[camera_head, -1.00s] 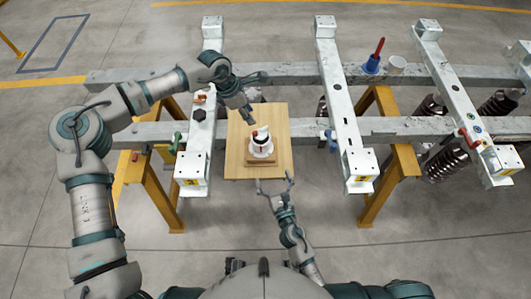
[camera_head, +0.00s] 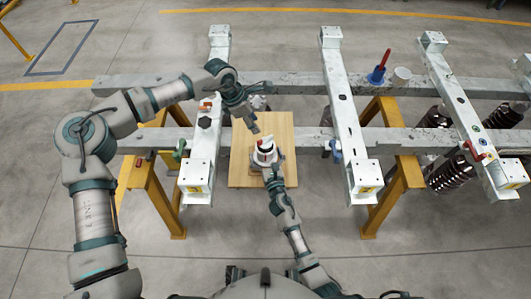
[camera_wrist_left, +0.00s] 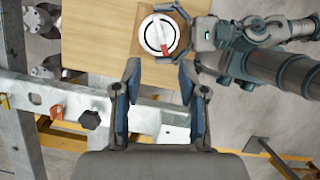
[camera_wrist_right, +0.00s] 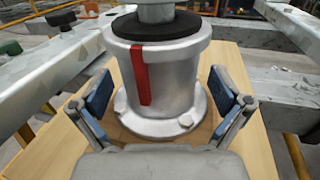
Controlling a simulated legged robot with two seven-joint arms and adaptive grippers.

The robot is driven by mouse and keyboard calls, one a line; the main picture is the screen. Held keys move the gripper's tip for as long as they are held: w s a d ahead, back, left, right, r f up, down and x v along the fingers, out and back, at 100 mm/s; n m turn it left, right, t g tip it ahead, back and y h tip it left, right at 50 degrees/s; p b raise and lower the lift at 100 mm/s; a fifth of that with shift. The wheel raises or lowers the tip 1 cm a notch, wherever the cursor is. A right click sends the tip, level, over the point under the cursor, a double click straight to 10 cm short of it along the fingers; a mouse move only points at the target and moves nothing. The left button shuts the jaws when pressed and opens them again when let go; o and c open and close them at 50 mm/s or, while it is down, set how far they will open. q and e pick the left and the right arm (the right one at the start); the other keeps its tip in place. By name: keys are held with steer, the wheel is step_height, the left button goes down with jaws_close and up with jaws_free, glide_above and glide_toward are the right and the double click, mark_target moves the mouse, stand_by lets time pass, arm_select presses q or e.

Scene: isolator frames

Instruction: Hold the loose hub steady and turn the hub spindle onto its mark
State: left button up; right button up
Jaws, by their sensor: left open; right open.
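The hub (camera_head: 264,156) is a pale grey flanged cylinder standing upright on a wooden board (camera_head: 284,128). In the right wrist view the hub (camera_wrist_right: 178,80) has a red stripe down its side and a black ring on top. The grey spindle (camera_wrist_right: 156,11) rises from the ring; its top is cut off there. In the left wrist view a pale bar with red at one end (camera_wrist_left: 163,35) crosses the ring. My right gripper (camera_wrist_right: 160,88) is open, its fingers on either side of the hub's lower body; contact is unclear. My left gripper (camera_wrist_left: 160,78) is open and empty, above and beside the hub.
Pale steel beams (camera_head: 199,150) (camera_head: 349,130) run on both sides of the board. Yellow trestles (camera_head: 155,195) stand below. A blue base with a red handle (camera_head: 378,70) and a white cup (camera_head: 402,73) sit on the rear rail to the right.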

mark_target(265, 140)
steer(key=c, duration=1.6)
arm_select(q)
steer(key=shift+c, duration=0.4)
arm_select(e)
steer(key=shift+c, duration=1.4)
arm_select(q)
steer(key=shift+s+d+f+n, duration=0.1)
steer(key=shift+s+d+n, duration=0.15)
steer(key=shift+s+n, duration=0.4)
steer(key=shift+c, duration=0.2)
steer(key=d+f, duration=0.1)
steer(key=f, duration=0.2)
steer(key=w+d+f+n+t, duration=0.1)
steer(key=f, duration=0.2)
steer(key=d+f+n, duration=0.1)
steer(key=f, duration=0.2)
steer(key=shift+w+n+t, duration=0.25)
steer(key=shift+w+t, duration=0.1)
steer(key=shift+t, duration=0.05)
steer(key=shift+a, duration=0.1)
jaws_close()
